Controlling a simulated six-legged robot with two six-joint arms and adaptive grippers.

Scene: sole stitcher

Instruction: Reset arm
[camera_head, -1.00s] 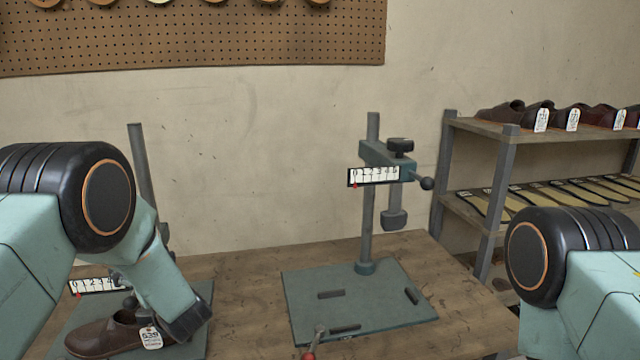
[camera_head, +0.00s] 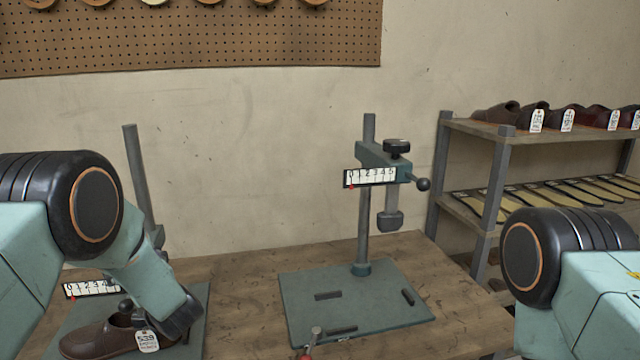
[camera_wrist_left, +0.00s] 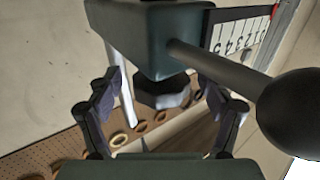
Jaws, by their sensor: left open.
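My left gripper (camera_wrist_left: 160,110) is open in the left wrist view, its two fingers apart.
A second stand (camera_head: 366,200) with a scale and knob lever rises from a slotted teal plate (camera_head: 350,305) on the wooden bench. A red-handled tool (camera_head: 310,342) lies at its front edge. A shelf (camera_head: 480,128) with shoes stands to the right. Bench between the plates is clear.

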